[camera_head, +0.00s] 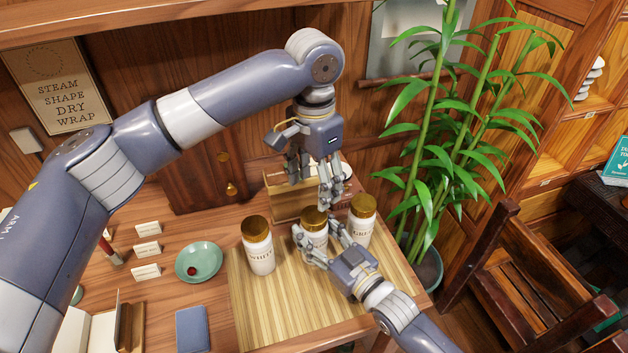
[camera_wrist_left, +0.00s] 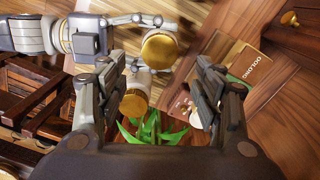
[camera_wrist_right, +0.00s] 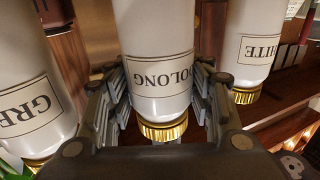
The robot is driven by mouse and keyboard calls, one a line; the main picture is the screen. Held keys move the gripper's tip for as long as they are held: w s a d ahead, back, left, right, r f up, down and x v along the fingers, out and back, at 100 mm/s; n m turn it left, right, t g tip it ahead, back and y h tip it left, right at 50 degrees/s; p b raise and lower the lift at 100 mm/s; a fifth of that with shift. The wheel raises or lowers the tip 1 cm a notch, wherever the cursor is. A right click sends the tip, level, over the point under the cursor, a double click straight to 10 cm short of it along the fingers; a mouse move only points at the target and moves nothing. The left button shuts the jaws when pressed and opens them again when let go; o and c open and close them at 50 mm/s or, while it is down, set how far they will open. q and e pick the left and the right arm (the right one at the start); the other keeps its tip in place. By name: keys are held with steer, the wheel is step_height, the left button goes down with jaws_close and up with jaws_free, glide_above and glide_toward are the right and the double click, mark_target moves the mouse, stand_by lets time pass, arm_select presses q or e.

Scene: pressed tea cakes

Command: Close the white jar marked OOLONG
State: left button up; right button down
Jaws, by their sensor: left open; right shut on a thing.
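The white OOLONG jar (camera_wrist_right: 160,85) stands upright on the bamboo mat (camera_head: 270,315), between the WHITE jar (camera_head: 259,254) and the GREEN jar (camera_head: 359,230). Its gold lid (camera_head: 313,216) sits on its mouth and also shows in the left wrist view (camera_wrist_left: 160,49); I cannot tell whether it is fully tight. My right gripper (camera_head: 314,234) is shut around the OOLONG jar's body below the lid, partly hiding it in the head view. My left gripper (camera_head: 311,190) is open and empty, pointing down above the OOLONG jar's lid, apart from it.
The WHITE and GREEN jars stand close on either side, each with a gold lid. A wooden box (camera_head: 282,207) stands behind them. A green dish (camera_head: 199,262) with a red item lies left of the mat. A potted plant (camera_head: 430,200) stands at the right.

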mark_target(314, 215)
stand_by(0.3)
arm_select(q)
steer(key=shift+f, duration=4)
steer(key=shift+c, duration=0.5)
steer(key=c, duration=1)
steer(key=o, duration=1.2)
steer(key=shift+o, duration=0.2)
